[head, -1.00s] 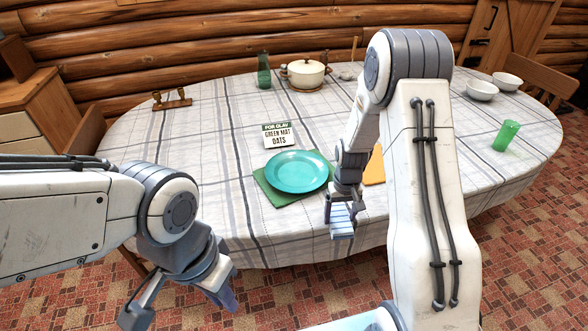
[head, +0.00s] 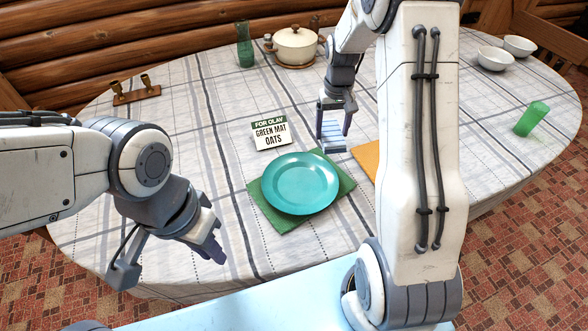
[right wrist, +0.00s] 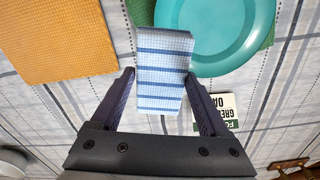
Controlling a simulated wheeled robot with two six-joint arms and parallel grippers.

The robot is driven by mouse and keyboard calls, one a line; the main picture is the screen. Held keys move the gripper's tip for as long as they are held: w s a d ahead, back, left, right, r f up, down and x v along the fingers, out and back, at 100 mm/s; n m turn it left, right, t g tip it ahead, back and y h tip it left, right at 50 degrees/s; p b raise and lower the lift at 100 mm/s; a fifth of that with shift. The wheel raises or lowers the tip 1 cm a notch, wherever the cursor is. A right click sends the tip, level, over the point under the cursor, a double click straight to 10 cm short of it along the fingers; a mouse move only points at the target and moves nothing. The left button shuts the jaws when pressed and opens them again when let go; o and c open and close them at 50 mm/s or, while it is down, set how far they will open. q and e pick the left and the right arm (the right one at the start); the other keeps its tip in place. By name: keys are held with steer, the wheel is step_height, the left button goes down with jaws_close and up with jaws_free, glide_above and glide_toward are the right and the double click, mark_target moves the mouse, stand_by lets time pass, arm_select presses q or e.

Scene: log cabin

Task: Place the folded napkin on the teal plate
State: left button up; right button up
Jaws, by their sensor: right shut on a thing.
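The teal plate (head: 300,183) lies on a green mat (head: 262,210) on the table and is empty. My right gripper (head: 335,126) is shut on the folded napkin (head: 333,142), a blue and white checked cloth with darker stripes. It holds the napkin beyond the plate's far right side; the height above the table is hard to judge. In the right wrist view, the napkin (right wrist: 163,60) sits between the fingers (right wrist: 160,76), and its edge overlaps the plate's (right wrist: 225,35) rim in the picture. My left gripper (head: 168,262) is open and empty at the table's near left.
An orange mat (head: 366,158) lies to the right, partly behind my right arm.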

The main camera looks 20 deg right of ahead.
steer(key=shift+w+a, duration=0.1)
steer(key=shift+a, duration=0.1)
steer(key=s+a+f, duration=0.1)
steer(key=a+f, duration=0.1)
steer(key=a, duration=0.1)
steer(key=s+a+f+p, duration=0.1)
steer(key=s+a+f, duration=0.1)
steer(key=a, duration=0.1)
steer(key=s+a+f, duration=0.1)
steer(key=a+f, duration=0.2)
steer(key=a, duration=0.1)
steer(key=shift+s, duration=0.3)
steer(key=shift+f+p, duration=0.35)
steer(key=shift+f, duration=1.55)
steer(key=o, duration=1.2)
